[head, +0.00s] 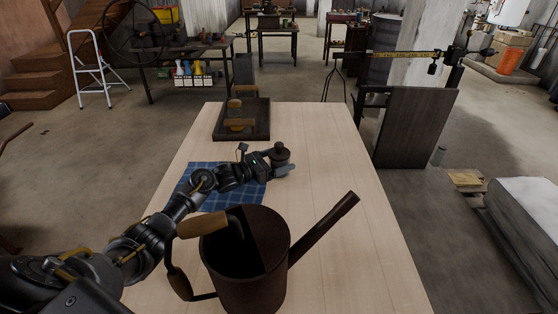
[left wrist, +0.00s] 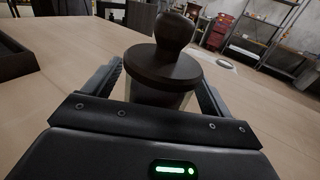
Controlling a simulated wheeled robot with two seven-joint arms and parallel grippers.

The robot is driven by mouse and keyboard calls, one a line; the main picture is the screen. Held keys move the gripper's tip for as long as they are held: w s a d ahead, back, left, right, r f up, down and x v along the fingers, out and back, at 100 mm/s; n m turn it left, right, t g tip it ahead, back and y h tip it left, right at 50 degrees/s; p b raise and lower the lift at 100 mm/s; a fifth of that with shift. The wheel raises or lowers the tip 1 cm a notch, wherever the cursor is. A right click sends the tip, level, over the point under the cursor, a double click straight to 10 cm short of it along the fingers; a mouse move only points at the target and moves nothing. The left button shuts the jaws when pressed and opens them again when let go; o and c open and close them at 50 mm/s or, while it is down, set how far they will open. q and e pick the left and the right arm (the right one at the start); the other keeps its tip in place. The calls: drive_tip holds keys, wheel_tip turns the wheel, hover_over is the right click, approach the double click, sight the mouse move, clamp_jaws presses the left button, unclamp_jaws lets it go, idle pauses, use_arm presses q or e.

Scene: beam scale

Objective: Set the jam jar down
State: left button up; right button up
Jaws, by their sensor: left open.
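The jam jar (head: 281,152) has a dark lid with a round knob. It appears to stand upright on the wooden table, right of the blue checked cloth. In the left wrist view its lid (left wrist: 164,68) rises above the fingers, and a pale strip of its body shows below. My left gripper (head: 283,164) is open, with one finger on each side of the jar; I cannot tell whether either touches it. The jar's base is hidden. My right gripper is not in view.
A large dark watering can (head: 255,280) stands at the table's front, its spout pointing right. The blue checked cloth (head: 196,175) lies under my left arm. A dark tray (head: 262,115) with wooden handles sits at the back. The table's right side (head: 330,150) is clear. A beam scale (head: 415,125) stands beyond it.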

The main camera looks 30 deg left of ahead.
use_arm(q)
drive_tip(key=shift+r+p, duration=0.2)
drive_tip(key=shift+p, duration=0.1)
drive_tip(key=p+v, duration=0.1)
drive_tip(key=v, duration=0.9)
drive_tip(key=shift+s+a+f, duration=0.15)
drive_tip(key=shift+s+a, duration=0.45)
drive_tip(key=shift+s, duration=0.25)
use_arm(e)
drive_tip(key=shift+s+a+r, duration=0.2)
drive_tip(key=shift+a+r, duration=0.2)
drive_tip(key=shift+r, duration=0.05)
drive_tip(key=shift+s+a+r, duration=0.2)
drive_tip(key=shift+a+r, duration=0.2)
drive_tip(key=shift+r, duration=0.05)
